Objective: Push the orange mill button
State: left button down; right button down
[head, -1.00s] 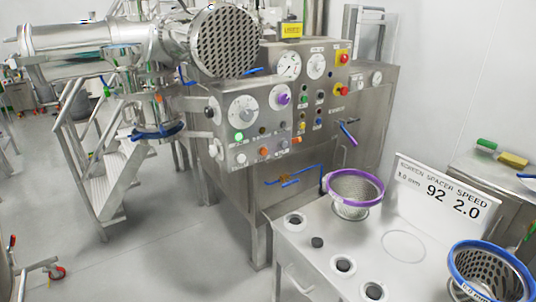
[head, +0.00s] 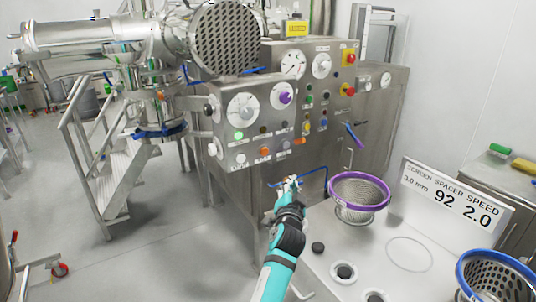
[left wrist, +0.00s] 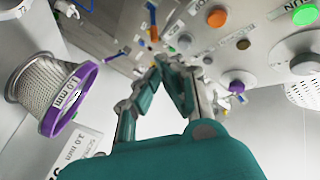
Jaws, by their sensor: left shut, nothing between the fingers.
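The mill's control panel (head: 252,120) has an orange button (head: 265,152) low on its front, between a pale button (head: 241,158) and another small control. A lit green button (head: 239,135) is above them. My left gripper (head: 288,185) is shut and empty, below and to the right of the orange button in the head view, apart from the panel. In the left wrist view, the closed fingers (left wrist: 175,68) point toward the panel. An orange button (left wrist: 217,17) shows above them there, with a green one (left wrist: 305,14) to its right. My right gripper is out of view.
A purple-rimmed screen basket (head: 359,192) stands on the bench right of my left arm. A blue-rimmed basket (head: 493,278) and a sign (head: 455,195) are farther right. A second orange control (head: 300,141) sits at the panel's right side. A blue handle (head: 354,136) sticks out nearby.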

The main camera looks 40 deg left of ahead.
aim_at(264, 151)
pick_arm(q)
jog(key=shift+t+y, duration=0.3)
jog(key=shift+y, duration=0.4)
jog(key=r, duration=0.3)
jog(key=a+r, duration=0.1)
jog(key=r, duration=0.1)
jog(key=shift+w+a+r, duration=0.1)
jog(key=shift+w, duration=0.2)
jog(key=w+a, duration=0.3)
jog(key=a, duration=0.5)
jog(key=shift+w, duration=0.2)
jog(key=shift+a, duration=0.2)
dwell(0.4)
jog(key=shift+w+a, duration=0.15)
jog(key=shift+a, duration=0.1)
jog(key=shift+w+a, duration=0.2)
jog(key=shift+a, duration=0.25)
dwell(0.7)
jog(key=shift+s+d, duration=0.1)
jog(key=shift+d, duration=0.05)
jog(key=shift+s+d, duration=0.25)
jog(key=shift+d, duration=0.45)
